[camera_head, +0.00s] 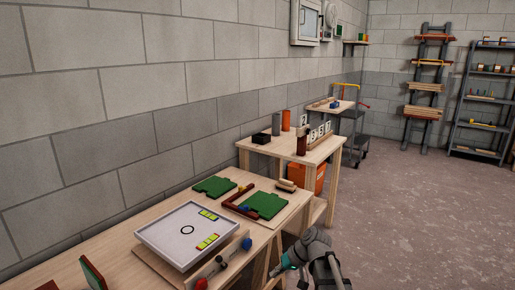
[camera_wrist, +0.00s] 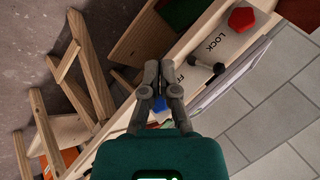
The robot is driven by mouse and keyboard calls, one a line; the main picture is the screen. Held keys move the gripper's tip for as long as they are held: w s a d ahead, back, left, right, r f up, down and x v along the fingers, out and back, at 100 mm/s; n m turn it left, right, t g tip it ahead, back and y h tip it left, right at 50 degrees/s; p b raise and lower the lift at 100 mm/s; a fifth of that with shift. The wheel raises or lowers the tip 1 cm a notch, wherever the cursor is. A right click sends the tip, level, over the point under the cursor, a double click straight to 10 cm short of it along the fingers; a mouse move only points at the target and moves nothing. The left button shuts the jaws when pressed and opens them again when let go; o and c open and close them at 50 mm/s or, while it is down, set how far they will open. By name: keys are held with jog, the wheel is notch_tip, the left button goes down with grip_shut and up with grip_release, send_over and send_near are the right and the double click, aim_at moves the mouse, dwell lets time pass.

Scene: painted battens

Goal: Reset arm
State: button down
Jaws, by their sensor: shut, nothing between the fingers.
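My gripper (camera_wrist: 152,70) is shut in the wrist view, with its grey fingertips together and nothing between them. In the head view my teal gripper (camera_head: 277,270) is low in the picture, just right of the near workbench (camera_head: 115,246). In the wrist view a panel marked LOCK (camera_wrist: 212,42) lies beyond and to the right of the fingertips. It bears a red knob (camera_wrist: 241,18) and a dark lever (camera_wrist: 205,67). A blue part (camera_wrist: 159,106) shows partly behind the fingers.
A white tray (camera_head: 160,232) with yellow-green pieces and green panels (camera_head: 264,204) with dark red battens lie on the bench. A farther table (camera_head: 262,151) holds cylinders and a black box (camera_head: 261,138). The block wall runs along the left; open floor (camera_head: 420,220) lies right.

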jog(key=s+d+f+m+g+h, duration=0.1)
jog(key=s+d+f+m+h, duration=0.25)
jog(key=s+d+h, duration=0.65)
notch_tip(320, 180, up, 22)
jog(key=s+y+p, duration=0.1)
jog(key=y+p, duration=0.1)
jog(key=p, duration=2)
jog(key=shift+s+d+p, duration=0.3)
jog(key=shift+d+p, duration=0.1)
jog(key=shift+d, duration=0.05)
